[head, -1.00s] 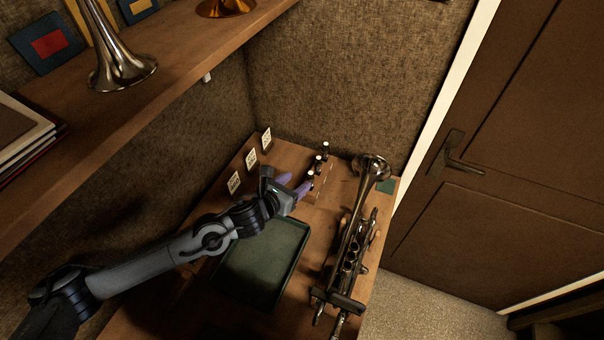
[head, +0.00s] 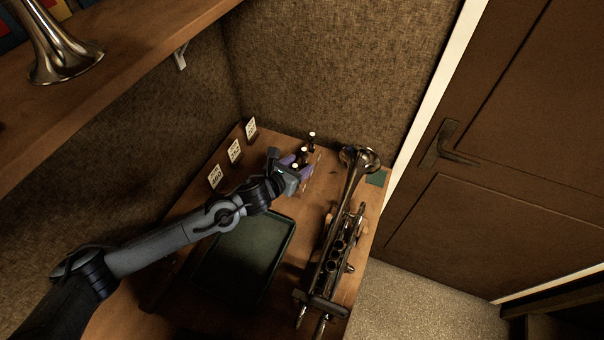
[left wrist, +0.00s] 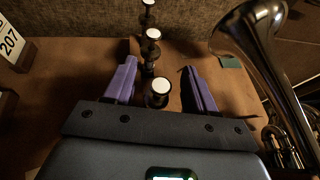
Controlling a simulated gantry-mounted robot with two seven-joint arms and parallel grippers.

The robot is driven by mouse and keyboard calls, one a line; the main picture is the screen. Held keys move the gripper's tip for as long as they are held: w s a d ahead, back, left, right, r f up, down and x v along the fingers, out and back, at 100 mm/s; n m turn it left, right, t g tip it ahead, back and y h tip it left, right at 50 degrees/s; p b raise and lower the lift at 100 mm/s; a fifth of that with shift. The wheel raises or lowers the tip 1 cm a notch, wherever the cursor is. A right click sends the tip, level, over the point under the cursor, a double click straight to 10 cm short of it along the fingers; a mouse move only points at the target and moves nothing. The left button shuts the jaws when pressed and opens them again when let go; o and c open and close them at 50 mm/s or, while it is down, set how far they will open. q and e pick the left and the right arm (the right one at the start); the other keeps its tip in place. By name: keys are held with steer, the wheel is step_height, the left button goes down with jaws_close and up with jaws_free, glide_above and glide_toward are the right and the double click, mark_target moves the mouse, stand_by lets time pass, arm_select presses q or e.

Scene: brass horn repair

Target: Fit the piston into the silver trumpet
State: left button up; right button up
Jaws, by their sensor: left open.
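The silver trumpet (head: 335,240) lies on the right side of the bench in the head view, its bell toward the wall. Its bell also shows at the right of the left wrist view (left wrist: 250,32). Several white-topped dark pistons stand in a row near the wall. The nearest piston (left wrist: 158,93) is between the purple fingers of my left gripper (left wrist: 160,85), with gaps on both sides. A middle piston (left wrist: 151,48) and a far piston (left wrist: 148,10) stand beyond it. My left gripper (head: 296,166) is open. My right gripper is out of view.
A dark green tray (head: 243,258) lies on the bench left of the trumpet. Small number cards (head: 234,151) stand along the left edge. A green patch (head: 376,178) lies beside the bell. A shelf (head: 130,60) with a silver bell overhangs the upper left.

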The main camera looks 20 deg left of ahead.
arm_select(q)
steer(key=shift+w+d+f, duration=0.1)
steer(key=shift+w+f, duration=0.1)
steer(key=shift+w, duration=0.3)
steer(key=shift+s, duration=0.2)
steer(key=shift+c, duration=0.3)
steer(key=c, duration=1)
steer(key=shift+r, duration=0.1)
